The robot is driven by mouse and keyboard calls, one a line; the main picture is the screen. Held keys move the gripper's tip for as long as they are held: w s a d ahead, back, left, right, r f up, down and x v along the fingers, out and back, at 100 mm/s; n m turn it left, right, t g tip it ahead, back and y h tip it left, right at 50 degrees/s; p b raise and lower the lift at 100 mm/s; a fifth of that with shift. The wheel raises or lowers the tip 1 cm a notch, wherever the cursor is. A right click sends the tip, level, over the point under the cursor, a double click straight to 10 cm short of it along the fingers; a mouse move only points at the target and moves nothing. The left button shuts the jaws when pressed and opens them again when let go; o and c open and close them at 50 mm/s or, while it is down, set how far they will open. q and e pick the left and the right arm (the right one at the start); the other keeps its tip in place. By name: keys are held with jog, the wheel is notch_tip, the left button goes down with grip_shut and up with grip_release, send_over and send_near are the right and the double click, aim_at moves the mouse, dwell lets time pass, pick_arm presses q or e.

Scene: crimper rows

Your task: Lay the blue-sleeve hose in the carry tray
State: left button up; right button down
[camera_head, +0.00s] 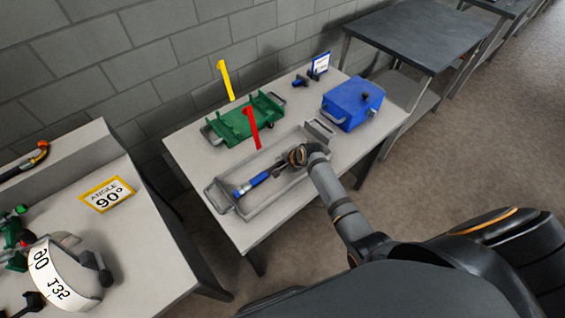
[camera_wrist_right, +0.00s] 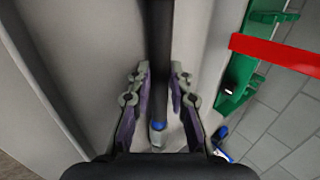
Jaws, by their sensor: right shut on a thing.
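The blue-sleeve hose (camera_head: 259,179), dark with a blue sleeve and a pale end, lies lengthwise within the outline of the grey carry tray (camera_head: 243,214). My right gripper (camera_head: 297,157) is over the right part of the tray and shut on the hose. In the right wrist view the dark hose (camera_wrist_right: 160,45) runs between the fingers of that gripper (camera_wrist_right: 160,95), with a bit of blue near the palm. I cannot tell whether the hose touches the tray floor. My left gripper is not in view.
A blue box (camera_head: 352,103) is to the right. A left bench bears an "ANGLE 90°" sign (camera_head: 107,194). An empty dark table (camera_head: 425,40) stands at the back.

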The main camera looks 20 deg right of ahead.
jog(key=shift+p, duration=0.55)
dwell(0.6)
jog(key=shift+f, duration=0.1)
jog(key=c, duration=1.2)
grip_release()
jog(key=shift+o, duration=0.3)
jog(key=shift+s+f, duration=0.15)
